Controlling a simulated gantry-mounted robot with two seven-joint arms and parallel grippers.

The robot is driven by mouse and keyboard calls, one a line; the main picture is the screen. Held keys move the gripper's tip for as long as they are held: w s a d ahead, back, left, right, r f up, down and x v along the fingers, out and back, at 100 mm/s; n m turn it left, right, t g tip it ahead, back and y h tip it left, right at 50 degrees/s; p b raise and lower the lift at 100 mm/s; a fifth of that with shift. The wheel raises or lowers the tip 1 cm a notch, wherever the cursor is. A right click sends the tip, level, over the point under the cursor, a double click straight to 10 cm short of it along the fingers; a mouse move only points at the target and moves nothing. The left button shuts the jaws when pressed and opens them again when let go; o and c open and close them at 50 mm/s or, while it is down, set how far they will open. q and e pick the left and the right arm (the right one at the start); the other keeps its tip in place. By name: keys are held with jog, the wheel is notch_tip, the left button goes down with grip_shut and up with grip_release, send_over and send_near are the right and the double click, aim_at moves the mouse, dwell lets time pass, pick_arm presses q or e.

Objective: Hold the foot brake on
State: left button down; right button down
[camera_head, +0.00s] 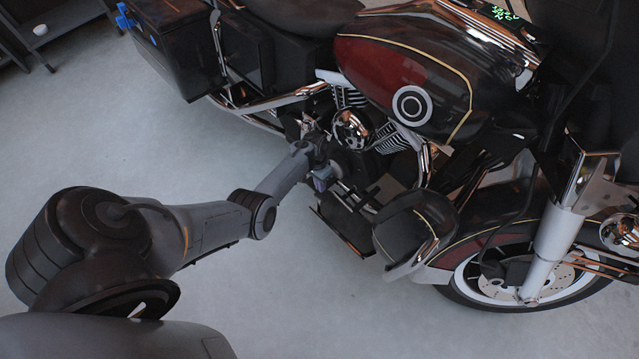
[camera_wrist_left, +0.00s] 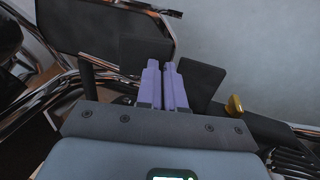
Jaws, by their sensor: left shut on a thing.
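The motorcycle (camera_head: 400,70) stands with its front wheel to the right in the head view. My left gripper (camera_head: 324,178) is low at its side, by the engine and above the dark footboard (camera_head: 341,226). In the left wrist view the two purple fingers (camera_wrist_left: 165,86) are close together, shut on the foot brake. Dark flat plates (camera_wrist_left: 203,82) show beside and beyond the fingertips. The fingers and plates hide most of the brake pedal, so I cannot tell how far down it is. My right gripper is in neither view.
Chrome exhaust pipes (camera_head: 255,120) and the engine's round chrome cover (camera_head: 352,129) lie close to the gripper. A dark leg fairing (camera_head: 415,230) stands to its right. In the left wrist view a small yellow part (camera_wrist_left: 234,105) is at the right. The grey floor (camera_head: 120,140) is open at the left.

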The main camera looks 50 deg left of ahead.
pick_arm(q)
jog(key=shift+s+d+f, duration=0.15)
jog(key=shift+s+f, duration=0.1)
jog(key=shift+f, duration=0.15)
dwell(0.4)
jog(key=shift+w+r+p, duration=0.25)
jog(key=shift+r+p, duration=0.55)
jog(key=shift+r, duration=0.1)
jog(key=s+a+p+v, duration=0.1)
jog(key=a+p+v, duration=0.1)
jog(key=p+v, duration=0.6)
jog(key=v, duration=0.4)
jog(key=shift+w+r, duration=0.3)
jog(key=shift+w, duration=0.15)
